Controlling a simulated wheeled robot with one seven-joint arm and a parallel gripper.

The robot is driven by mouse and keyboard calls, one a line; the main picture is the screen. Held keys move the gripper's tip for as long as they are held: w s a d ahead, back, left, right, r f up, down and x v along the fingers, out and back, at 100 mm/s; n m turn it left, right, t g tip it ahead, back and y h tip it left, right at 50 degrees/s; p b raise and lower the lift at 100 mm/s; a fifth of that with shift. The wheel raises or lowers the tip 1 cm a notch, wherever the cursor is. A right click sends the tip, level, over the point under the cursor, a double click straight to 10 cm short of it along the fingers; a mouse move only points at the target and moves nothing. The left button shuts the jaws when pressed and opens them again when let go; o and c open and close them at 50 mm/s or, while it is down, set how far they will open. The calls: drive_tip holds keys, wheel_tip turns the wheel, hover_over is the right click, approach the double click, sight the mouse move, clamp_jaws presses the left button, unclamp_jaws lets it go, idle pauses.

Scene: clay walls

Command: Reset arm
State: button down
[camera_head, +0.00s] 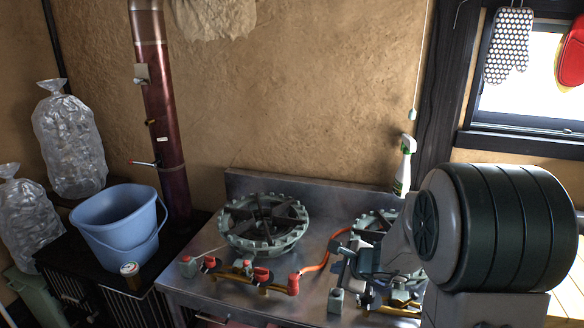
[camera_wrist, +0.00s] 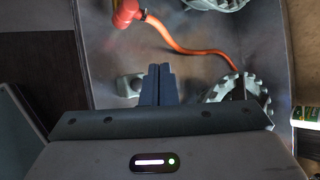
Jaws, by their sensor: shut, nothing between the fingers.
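My gripper (camera_wrist: 158,72) is shut in the wrist view, its two dark fingers together with nothing between them. It is over the metal stove counter (camera_head: 195,275). In the head view, my arm's large dark round link fills the right side and hides part of the counter. The gripper (camera_head: 340,272) shows only partly there, above the counter's front part near the right burner. The left gas burner (camera_head: 264,222) stands clear of the arm. The right burner (camera_head: 372,222) is partly hidden behind my arm and also shows in the wrist view (camera_wrist: 238,92).
An orange hose (camera_head: 320,266) and red valve knobs (camera_head: 261,274) lie along the counter's front, close to my gripper. A spray bottle (camera_head: 404,166) stands at the back right. A blue bucket (camera_head: 118,222) stands on the black cabinet at left. Mitts hang by the window.

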drive_tip(key=s+a+r+n+g+y, duration=0.2)
drive_tip(key=s+a+r+n, duration=0.3)
drive_tip(key=s+n, duration=0.2)
drive_tip(key=s+d+r+n+g+h, duration=0.1)
drive_tip(key=s+d+r+n+h, duration=0.1)
drive_tip(key=s+n, duration=0.4)
drive_tip(key=s+d+r+n+g+h, duration=0.2)
drive_tip(key=s+n, duration=0.5)
drive_tip(key=s, duration=0.5)
drive_tip(key=shift+s+d+n+h+p, duration=0.3)
drive_tip(key=shift+d+h+p, duration=0.1)
drive_tip(key=shift+d+h, duration=0.6)
drive_tip(key=shift+w, duration=0.1)
